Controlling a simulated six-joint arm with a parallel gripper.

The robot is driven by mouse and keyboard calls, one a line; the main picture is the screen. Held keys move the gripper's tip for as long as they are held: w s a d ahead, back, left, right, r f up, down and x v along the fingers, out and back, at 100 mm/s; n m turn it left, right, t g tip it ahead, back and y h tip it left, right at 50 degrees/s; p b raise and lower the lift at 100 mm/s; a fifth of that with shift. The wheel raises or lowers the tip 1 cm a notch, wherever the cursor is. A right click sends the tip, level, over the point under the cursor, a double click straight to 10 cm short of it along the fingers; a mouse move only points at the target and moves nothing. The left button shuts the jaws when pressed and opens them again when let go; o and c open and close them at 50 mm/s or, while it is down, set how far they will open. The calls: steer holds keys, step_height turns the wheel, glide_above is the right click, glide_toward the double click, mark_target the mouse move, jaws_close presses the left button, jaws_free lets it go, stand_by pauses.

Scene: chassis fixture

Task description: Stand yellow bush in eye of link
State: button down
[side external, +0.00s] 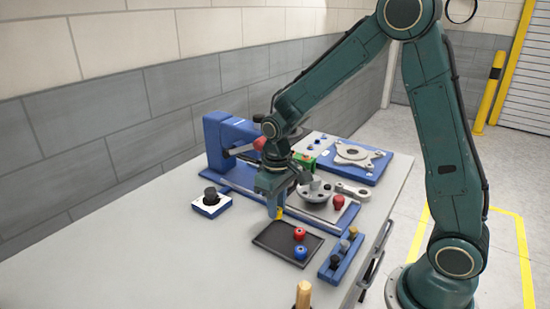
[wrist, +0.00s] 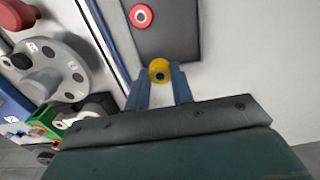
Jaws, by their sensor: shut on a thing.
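My gripper (side external: 274,210) points down at the back left edge of the dark tray (side external: 268,243). It is shut on the yellow bush (side external: 280,213), which shows as a ring between the two fingers in the wrist view (wrist: 158,68). I cannot tell whether the bush still touches the tray. A grey link (side external: 353,189) with rounded ends lies on the bench to the right, beyond the tray; its eyes are small in this view. The link is not clear in the wrist view.
The bench front left is clear.

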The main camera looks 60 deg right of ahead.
steer(key=shift+r, duration=0.3)
step_height(320, 180, up, 18)
steer(key=w+d, duration=0.3)
steer(key=d, duration=0.4)
steer(key=w+d, duration=0.4)
steer(key=d, duration=0.3)
step_height(320, 180, down, 11)
stand_by(0.6)
steer(key=shift+s+d+f, duration=0.1)
steer(key=shift+f, duration=0.15)
steer(key=shift+f, duration=2.05)
steer(key=shift+f, duration=1)
steer(key=c, duration=1.5)
jaws_free()
